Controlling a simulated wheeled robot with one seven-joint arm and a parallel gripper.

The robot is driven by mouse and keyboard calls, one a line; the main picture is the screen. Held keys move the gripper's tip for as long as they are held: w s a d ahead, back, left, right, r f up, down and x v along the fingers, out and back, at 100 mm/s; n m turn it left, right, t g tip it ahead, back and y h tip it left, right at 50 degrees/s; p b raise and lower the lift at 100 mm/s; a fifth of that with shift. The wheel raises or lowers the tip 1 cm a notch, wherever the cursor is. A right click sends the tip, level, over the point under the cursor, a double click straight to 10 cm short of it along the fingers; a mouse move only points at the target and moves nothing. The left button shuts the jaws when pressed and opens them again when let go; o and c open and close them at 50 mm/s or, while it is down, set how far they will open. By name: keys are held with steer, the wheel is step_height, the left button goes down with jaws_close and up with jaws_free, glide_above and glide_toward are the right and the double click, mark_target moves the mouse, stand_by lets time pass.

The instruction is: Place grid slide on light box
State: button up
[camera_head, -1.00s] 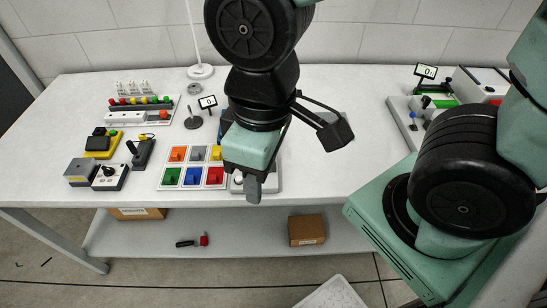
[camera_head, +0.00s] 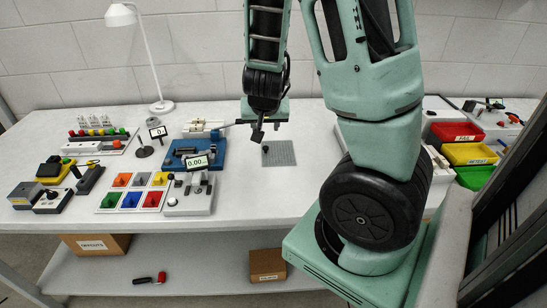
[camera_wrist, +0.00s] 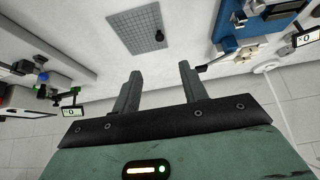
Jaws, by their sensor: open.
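A grey square plate with a grid pattern (camera_head: 279,153), which looks like the grid slide, lies flat on the white table right of the blue device. It also shows in the wrist view (camera_wrist: 128,31), with a small black knob standing on it toward one side. My gripper (camera_wrist: 160,72) is open and empty. Its two fingers are apart, and the plate lies beyond their tips without touching them. In the head view the end of my arm hangs just behind and left of the plate. I cannot make out which thing is the light box.
The blue device (camera_head: 181,153) and a white unit with a display (camera_head: 190,200) stand left of the plate. A tray of coloured blocks (camera_head: 137,191) is further left. Red, yellow and green bins (camera_head: 466,154) are at the right. The table in front of the plate is clear.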

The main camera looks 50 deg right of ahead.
steer(key=b, duration=0.4)
glide_toward(266, 147)
steer(key=x, duration=0.2)
steer(key=shift+w+f, duration=0.2)
steer(key=shift+f, duration=0.15)
steer(key=shift+x, duration=2.95)
steer(key=shift+d, duration=0.15)
jaws_close()
